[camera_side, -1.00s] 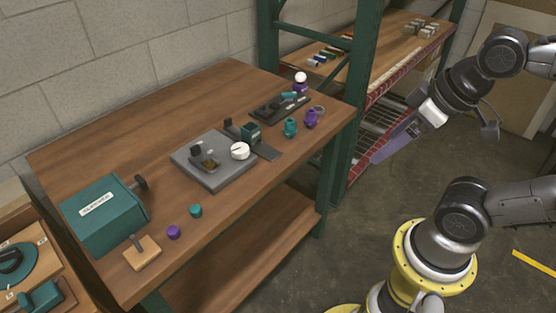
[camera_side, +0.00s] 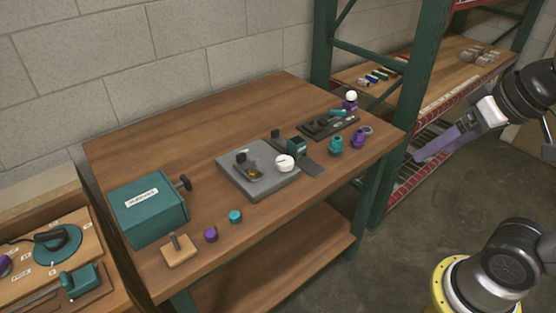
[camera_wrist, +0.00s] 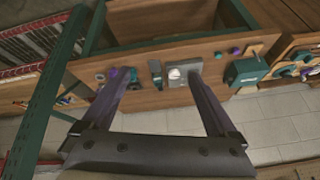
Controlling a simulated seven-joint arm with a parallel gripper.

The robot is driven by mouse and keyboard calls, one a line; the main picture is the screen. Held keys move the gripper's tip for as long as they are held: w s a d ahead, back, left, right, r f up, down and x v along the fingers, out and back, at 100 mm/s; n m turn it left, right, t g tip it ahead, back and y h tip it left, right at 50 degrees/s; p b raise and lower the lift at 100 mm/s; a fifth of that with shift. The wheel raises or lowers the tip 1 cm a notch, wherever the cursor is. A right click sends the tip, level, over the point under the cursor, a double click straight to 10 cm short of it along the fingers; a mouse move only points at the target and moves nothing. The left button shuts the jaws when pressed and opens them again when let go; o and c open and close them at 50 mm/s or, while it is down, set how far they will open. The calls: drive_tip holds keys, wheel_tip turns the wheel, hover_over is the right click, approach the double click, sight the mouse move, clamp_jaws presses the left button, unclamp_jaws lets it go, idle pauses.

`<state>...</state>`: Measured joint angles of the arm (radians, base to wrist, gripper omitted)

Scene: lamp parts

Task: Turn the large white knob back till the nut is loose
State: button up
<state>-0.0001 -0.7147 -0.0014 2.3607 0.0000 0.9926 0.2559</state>
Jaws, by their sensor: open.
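The large white knob (camera_side: 285,163) sits on the right part of a grey base plate (camera_side: 236,172) on the wooden table. In the wrist view the white knob (camera_wrist: 175,73) shows far off, between my fingers. A small dark fixture with a yellowish part (camera_side: 248,170) stands on the plate left of the knob; I cannot make out the nut clearly. My gripper (camera_side: 432,152) is in the air to the right of the table, well away from the knob. In the wrist view my gripper (camera_wrist: 155,78) has its two long purple-grey fingers spread wide with nothing between them.
A teal box (camera_side: 148,208) with a side handle stands at the table's left. Teal and purple parts (camera_side: 336,145) stand right of the plate, near a black tray (camera_side: 328,126). Small teal and purple caps (camera_side: 235,216) lie at the front edge. A green shelf post (camera_side: 408,120) rises behind the table's right end.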

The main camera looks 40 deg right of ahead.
drive_tip(key=w+r+m+g, duration=0.1)
drive_tip(key=w+r+m, duration=0.2)
drive_tip(key=w+r, duration=0.55)
drive_tip(key=m+g, duration=0.4)
drive_tip(key=g, duration=0.1)
hover_over(285, 159)
wheel_tip(285, 159, down, 19)
wheel_tip(285, 159, down, 14)
drive_tip(key=shift+a+r, duration=0.1)
drive_tip(key=shift+r, duration=0.05)
drive_tip(key=shift+c, duration=0.3)
drive_tip(key=c, duration=1.3)
